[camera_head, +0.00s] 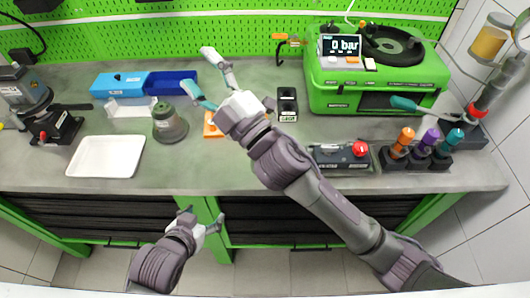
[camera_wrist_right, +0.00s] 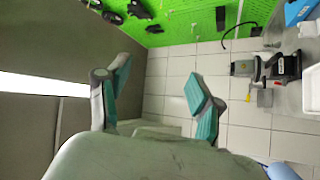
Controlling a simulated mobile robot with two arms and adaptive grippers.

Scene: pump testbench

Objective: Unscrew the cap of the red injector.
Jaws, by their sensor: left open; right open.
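Three injector-like parts with orange (camera_head: 403,138), purple (camera_head: 429,138) and teal (camera_head: 452,138) tops stand upright in black holders at the right of the bench. Behind them is a device with a red section (camera_head: 475,108) and a teal handle (camera_head: 405,103). My right gripper (camera_head: 199,70) is open and empty above the bench near the blue box, far left of these parts. Its spread fingers also show in the right wrist view (camera_wrist_right: 160,98). My left gripper (camera_head: 204,217) is open and empty in front of the bench edge.
A green test machine (camera_head: 335,100) reading 0 bar stands at the back right. A black box with a red knob (camera_head: 359,149) is in front.

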